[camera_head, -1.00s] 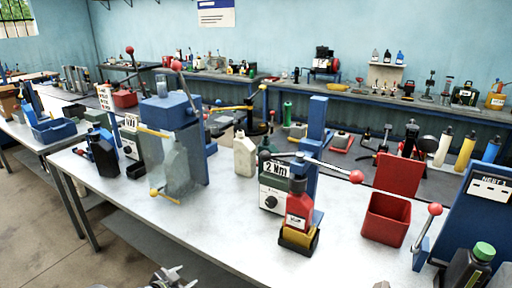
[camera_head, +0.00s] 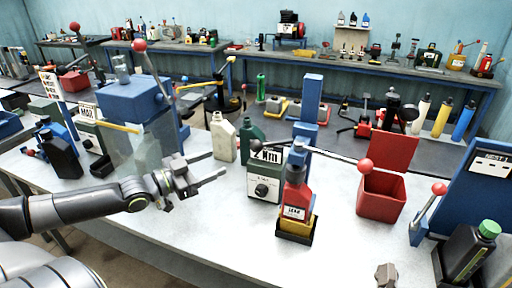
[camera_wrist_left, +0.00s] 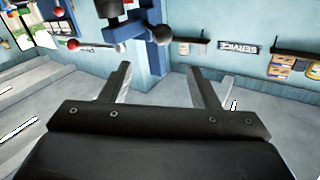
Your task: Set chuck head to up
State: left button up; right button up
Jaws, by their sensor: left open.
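The blue post (camera_head: 313,95) stands behind the red-capped bottle (camera_head: 295,195), with the chuck head (camera_head: 302,140) seemingly on it just above the cap. I cannot tell from here whether head and cap touch. A lever (camera_head: 335,155) runs right from the head, sloping slightly down to a red ball (camera_head: 365,166). My left gripper (camera_head: 210,166) is open and empty, left of the bottle and in front of the white jug. The left wrist view shows its spread fingers (camera_wrist_left: 160,90), with a blue post (camera_wrist_left: 153,50) and a red ball (camera_wrist_left: 72,44) beyond. A grey part (camera_head: 386,275) at the bottom edge may be my right gripper.
The "2 Nm" box (camera_head: 265,180) stands left of the bottle. A red bin (camera_head: 382,200) is at right. The blue press with a clear guard (camera_head: 135,100) is close behind my left arm.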

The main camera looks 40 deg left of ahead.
aim_at(251, 147)
pick_arm(q)
jog(key=b+x, duration=0.6)
jog(key=x, duration=0.7)
jog(key=shift+w+a+b, duration=0.1)
jog(key=shift+w+b, duration=0.25)
jog(key=shift+b, duration=0.05)
jog(key=shift+x, duration=0.85)
jog(key=shift+f, duration=0.15)
